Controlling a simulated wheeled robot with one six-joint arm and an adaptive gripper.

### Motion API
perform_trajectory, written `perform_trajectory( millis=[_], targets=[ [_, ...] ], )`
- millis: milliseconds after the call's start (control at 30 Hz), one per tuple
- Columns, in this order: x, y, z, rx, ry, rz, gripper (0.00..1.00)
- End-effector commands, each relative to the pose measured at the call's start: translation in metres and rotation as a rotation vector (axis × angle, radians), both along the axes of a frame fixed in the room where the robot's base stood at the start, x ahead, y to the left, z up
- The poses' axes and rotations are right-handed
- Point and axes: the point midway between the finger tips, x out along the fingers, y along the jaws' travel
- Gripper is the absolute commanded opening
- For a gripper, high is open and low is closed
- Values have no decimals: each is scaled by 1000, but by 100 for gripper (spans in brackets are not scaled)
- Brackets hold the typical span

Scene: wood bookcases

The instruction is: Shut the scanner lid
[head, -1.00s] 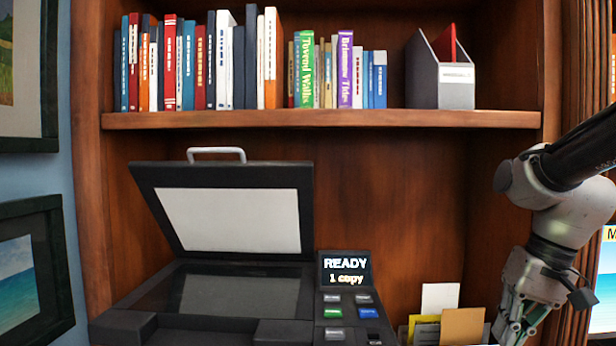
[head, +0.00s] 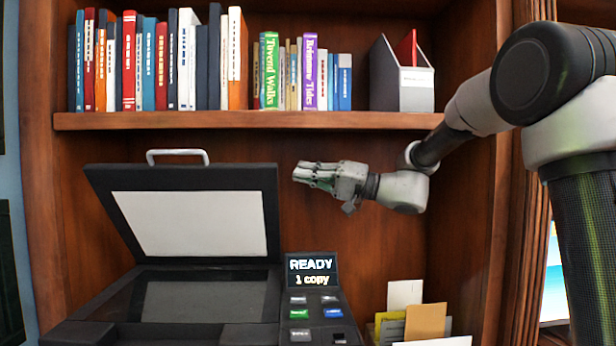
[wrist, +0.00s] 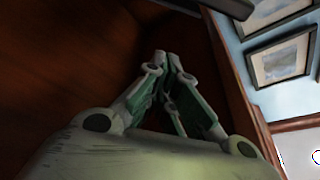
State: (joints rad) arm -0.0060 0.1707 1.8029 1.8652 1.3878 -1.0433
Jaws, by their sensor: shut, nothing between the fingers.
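The scanner lid (head: 97,186) stands raised and tilted back in the head view, with its white underside facing out and a pale handle (head: 177,152) on its top edge. The scanner bed (head: 200,298) lies open below it. My gripper (head: 296,172) is shut and empty, pointing left, just right of the lid's upper right corner and apart from it in the picture. In the wrist view my gripper (wrist: 164,58) shows with its fingers together. A dark edge at the top of the wrist view may be the lid; I cannot tell.
The bookshelf (head: 290,120) with books and a grey file holder (head: 402,90) runs above my gripper. The control panel (head: 316,305) with its READY display (head: 311,269) is right of the bed. Papers and folders (head: 425,322) stand at lower right. Framed pictures (wrist: 280,62) hang on the wall.

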Motion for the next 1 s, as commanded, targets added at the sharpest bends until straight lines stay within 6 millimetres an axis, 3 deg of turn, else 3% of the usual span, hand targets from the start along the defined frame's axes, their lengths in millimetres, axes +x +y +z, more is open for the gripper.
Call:
perform_trajectory(
  millis=[300,600,1000],
  targets=[
    [18,66,12,-1,2,4,0],
    [-12,64,-8,-1,3,-1,0],
    [-15,63,-11,-1,3,0,0]
  ],
)
